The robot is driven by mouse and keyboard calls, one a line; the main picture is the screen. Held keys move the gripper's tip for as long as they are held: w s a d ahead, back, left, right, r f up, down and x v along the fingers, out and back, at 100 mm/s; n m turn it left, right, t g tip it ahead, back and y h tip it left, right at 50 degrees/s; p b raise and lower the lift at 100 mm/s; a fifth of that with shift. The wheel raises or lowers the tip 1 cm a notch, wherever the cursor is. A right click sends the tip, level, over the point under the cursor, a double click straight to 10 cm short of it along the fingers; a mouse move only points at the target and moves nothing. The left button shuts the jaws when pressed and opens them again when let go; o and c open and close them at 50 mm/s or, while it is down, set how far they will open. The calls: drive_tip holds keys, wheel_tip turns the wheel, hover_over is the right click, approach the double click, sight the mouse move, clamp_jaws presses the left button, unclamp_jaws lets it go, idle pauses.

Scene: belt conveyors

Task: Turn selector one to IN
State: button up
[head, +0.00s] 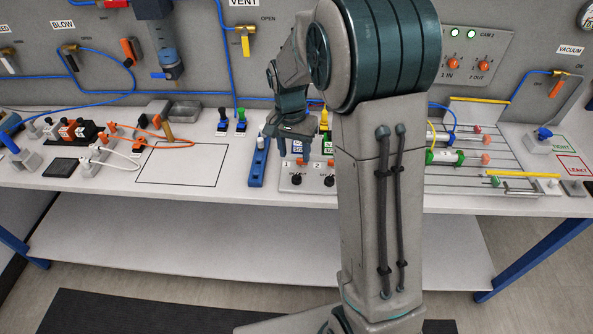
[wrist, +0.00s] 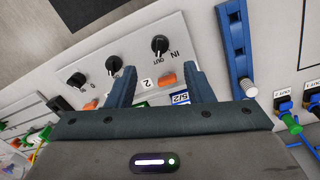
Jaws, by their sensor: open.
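Selector one, a black knob with a pale mark, shows in the wrist view (wrist: 160,44) beside the printed words IN and OUT, and on the front of a grey panel (head: 285,188) in the head view (head: 296,179). I cannot tell surely which word it points to. Selector two is a similar knob (wrist: 113,64) to its left in the wrist view. My gripper (wrist: 161,74) is open and empty, its two blue-grey fingers apart, short of the knob. In the head view my gripper (head: 289,142) hangs above the back of the panel.
Orange parts (wrist: 168,80) and a label marked 2 lie between my fingers in the wrist view. A blue rail (head: 258,162) stands close left of the panel in the head view. A bare outlined area (head: 185,165) lies farther left. My arm hides the panel's right part.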

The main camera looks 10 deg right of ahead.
sight(296, 175)
drive_tip(key=f, duration=0.8)
drive_tip(key=shift+s+d+f+p, duration=0.15)
drive_tip(key=shift+d+p, duration=0.05)
drive_tip(key=shift+p, duration=0.2)
drive_tip(key=c, duration=1)
